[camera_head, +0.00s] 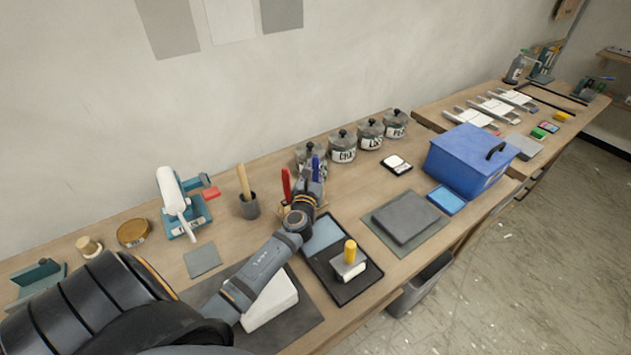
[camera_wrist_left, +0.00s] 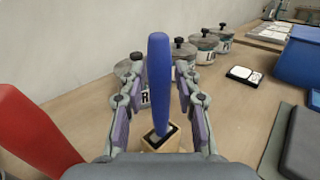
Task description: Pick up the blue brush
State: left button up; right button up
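The blue brush (camera_head: 316,166) stands upright in a wooden holder (camera_head: 317,210) on the workbench. In the left wrist view the blue brush (camera_wrist_left: 160,80) rises in the middle, with its lower end in the holder (camera_wrist_left: 164,139). My left gripper (camera_wrist_left: 160,72) is open, one finger on each side of the blue handle, with gaps visible on both sides. In the head view my left gripper (camera_head: 311,186) is at the holder and partly hides it. A red-handled tool (camera_head: 286,184) stands just left of the blue brush. My right gripper is not in view.
Lidded jars (camera_head: 342,148) stand behind the holder by the wall. A dark tray (camera_head: 332,287) with a yellow-knobbed block (camera_head: 350,251) lies in front. A cup with a wooden handle (camera_head: 249,205) is left, a blue box (camera_head: 468,160) right. The red handle (camera_wrist_left: 33,135) is close beside my gripper.

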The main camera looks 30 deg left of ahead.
pick_arm(q)
jog(key=shift+w, duration=0.1)
grip_shut()
